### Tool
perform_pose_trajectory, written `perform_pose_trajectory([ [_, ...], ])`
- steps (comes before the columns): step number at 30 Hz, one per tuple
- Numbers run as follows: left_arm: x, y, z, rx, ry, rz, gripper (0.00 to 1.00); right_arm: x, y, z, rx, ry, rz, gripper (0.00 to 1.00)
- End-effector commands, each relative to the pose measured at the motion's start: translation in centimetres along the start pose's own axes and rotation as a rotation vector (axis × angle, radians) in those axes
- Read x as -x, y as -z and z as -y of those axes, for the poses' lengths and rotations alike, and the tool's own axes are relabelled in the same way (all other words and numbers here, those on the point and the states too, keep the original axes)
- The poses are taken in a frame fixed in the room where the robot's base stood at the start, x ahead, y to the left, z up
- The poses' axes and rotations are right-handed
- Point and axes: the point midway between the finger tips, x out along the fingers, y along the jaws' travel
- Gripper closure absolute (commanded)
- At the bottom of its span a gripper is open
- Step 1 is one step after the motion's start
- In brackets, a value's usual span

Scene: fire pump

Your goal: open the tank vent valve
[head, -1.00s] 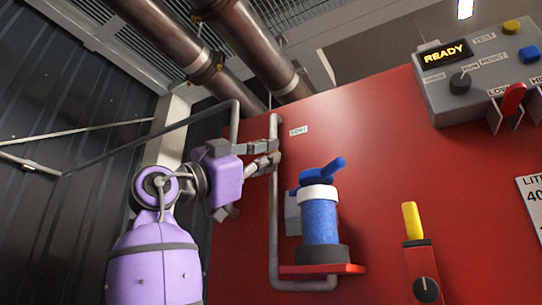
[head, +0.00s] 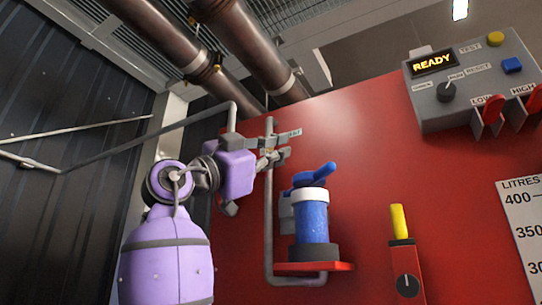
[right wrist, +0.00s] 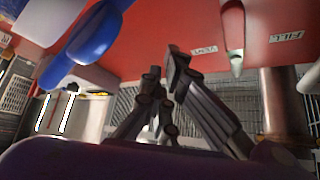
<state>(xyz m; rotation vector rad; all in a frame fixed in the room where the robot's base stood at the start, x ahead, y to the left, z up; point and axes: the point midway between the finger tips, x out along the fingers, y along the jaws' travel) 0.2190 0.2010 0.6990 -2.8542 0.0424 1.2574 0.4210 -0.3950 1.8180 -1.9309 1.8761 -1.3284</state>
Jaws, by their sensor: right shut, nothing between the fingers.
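My right gripper (head: 284,144), on the purple arm, is at the upper left of the red panel, in front of a thin grey vertical pipe (head: 269,210). Its fingers reach across the pipe to the small white vent label. In the right wrist view the two dark fingers (right wrist: 164,72) are shut with nothing between them, and the vent label (right wrist: 205,49) lies just beyond their tips. I cannot make out a separate vent valve handle; the fingers may hide it. Whether they touch anything is unclear. My left gripper is not in view.
A yellow handle (head: 398,221) and a grey control box (head: 470,95) reading READY are further right. Large brown pipes (head: 250,55) run overhead.

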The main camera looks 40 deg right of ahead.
Motion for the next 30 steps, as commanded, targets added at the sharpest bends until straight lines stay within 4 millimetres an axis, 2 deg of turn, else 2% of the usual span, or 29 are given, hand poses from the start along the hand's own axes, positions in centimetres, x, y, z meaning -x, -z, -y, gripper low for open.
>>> perform_pose_trajectory([
  [1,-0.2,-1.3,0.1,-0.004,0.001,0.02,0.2,2.1,-0.6,1.1,0.005,0.015,0.004,1.0],
  [6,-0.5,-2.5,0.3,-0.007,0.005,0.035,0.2,5.3,0.0,2.9,0.009,0.014,0.004,1.0],
  [8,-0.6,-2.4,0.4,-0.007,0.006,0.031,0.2,6.1,0.3,3.3,0.007,0.012,0.004,1.0],
  [12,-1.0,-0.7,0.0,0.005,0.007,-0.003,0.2,7.4,0.9,4.1,0.004,0.01,0.002,1.0],
  [15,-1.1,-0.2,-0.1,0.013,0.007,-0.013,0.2,7.8,1.1,4.3,0.003,0.009,0.002,1.0],
  [23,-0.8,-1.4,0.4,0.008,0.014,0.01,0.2,7.9,1.2,4.4,0.002,0.008,0.002,1.0],
  [30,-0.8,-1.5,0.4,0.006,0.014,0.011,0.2,7.9,1.2,4.3,0.002,0.008,0.001,1.0],
])
